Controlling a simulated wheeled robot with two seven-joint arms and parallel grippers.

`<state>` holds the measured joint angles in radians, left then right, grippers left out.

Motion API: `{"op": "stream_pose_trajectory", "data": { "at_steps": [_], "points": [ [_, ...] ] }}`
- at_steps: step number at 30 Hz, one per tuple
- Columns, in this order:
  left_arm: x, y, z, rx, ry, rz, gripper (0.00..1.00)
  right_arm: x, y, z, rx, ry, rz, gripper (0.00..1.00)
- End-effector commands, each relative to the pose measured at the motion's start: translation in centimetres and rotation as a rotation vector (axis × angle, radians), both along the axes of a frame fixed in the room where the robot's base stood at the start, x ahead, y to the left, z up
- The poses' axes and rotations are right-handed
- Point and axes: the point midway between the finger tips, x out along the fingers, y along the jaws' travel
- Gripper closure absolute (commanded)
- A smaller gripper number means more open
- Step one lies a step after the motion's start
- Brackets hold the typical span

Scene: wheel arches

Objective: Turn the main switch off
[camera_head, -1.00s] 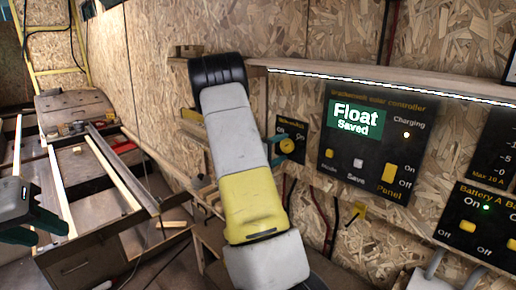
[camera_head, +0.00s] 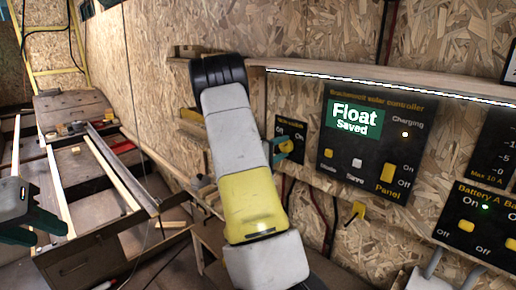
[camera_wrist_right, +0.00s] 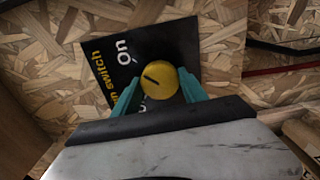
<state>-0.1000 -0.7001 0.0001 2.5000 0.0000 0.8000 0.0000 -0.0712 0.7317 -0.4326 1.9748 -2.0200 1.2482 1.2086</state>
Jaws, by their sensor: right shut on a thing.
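The main switch is a round yellow knob (camera_wrist_right: 160,80) on a black plate (camera_wrist_right: 108,66) with "On" and "switch" lettering in the right wrist view. The knob carries a short dark slanted mark. My right gripper (camera_wrist_right: 158,92) has its two teal fingers on either side of the knob and is shut on it. In the head view the knob (camera_head: 287,147) shows small beside my right arm, which hides part of the plate (camera_head: 297,128). My left gripper (camera_head: 32,226) is at the far left, apart from the switch, with its teal fingers spread and nothing between them.
A solar controller panel (camera_head: 350,168) reading "Float Saved" hangs right of the switch. A battery panel (camera_head: 478,236) is at the lower right. A wooden shelf (camera_head: 400,88) with a light strip runs above. A workbench with rails (camera_head: 100,170) stands at left.

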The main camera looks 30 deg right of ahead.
Motion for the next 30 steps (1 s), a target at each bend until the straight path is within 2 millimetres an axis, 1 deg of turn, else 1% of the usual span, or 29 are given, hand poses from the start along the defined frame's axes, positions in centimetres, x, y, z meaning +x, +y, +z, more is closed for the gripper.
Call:
{"op": "stream_pose_trajectory", "data": {
  "at_steps": [8,30],
  "points": [
    [0.0,0.0,0.0,0.0,0.0,0.0,0.64,0.03,0.06,-0.07,-0.042,0.148,0.001,0.9],
    [0.0,0.0,0.0,0.0,0.0,0.0,0.64,0.03,0.08,-0.12,-0.234,0.816,0.002,0.9]
  ]
}}
